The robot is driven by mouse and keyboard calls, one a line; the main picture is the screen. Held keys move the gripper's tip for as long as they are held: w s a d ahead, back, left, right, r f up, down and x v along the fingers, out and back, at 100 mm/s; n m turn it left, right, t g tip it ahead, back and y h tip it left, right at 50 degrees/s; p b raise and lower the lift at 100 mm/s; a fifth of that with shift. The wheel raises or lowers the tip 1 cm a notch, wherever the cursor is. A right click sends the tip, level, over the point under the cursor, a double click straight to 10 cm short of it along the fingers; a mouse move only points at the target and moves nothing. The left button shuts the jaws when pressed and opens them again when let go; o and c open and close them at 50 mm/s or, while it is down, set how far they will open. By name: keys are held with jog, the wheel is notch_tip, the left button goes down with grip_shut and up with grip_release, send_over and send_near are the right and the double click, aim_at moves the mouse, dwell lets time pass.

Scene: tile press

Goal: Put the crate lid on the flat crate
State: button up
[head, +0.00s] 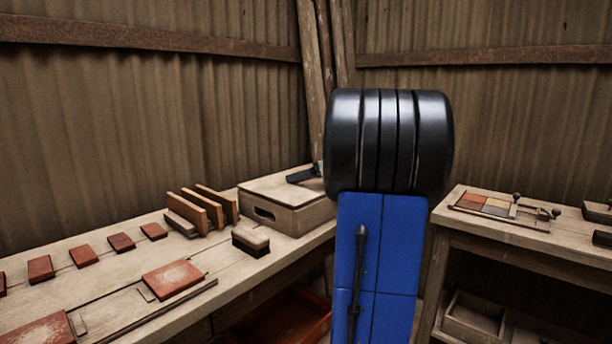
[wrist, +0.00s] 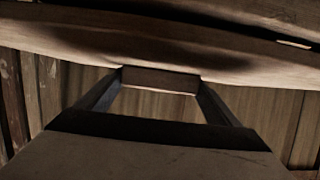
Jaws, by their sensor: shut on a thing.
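The flat crate (head: 291,220) is a pale wooden box with a dark slot in its side, at the far end of the left bench. The crate lid (head: 268,186), a pale flat board, lies level across its top; I cannot tell whether it is fully seated. My gripper (head: 304,175) is a dark shape over the lid's far right part, partly hidden by my arm. In the wrist view my gripper (wrist: 160,82) is shut on a brown wooden bar, apparently the lid's grip, against a pale wooden surface. The crate's right end is hidden behind my arm.
A brush (head: 250,239) stands just in front of the crate. A rack of upright boards (head: 203,208) is close on its left. Several red tiles (head: 172,279) lie along the left bench (head: 225,275). A second bench (head: 520,235) with a tile tray is at right.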

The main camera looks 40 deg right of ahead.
jog(key=shift+f, duration=0.15)
jog(key=o, duration=1.4)
jog(key=shift+s, duration=0.1)
jog(key=v, duration=1.2)
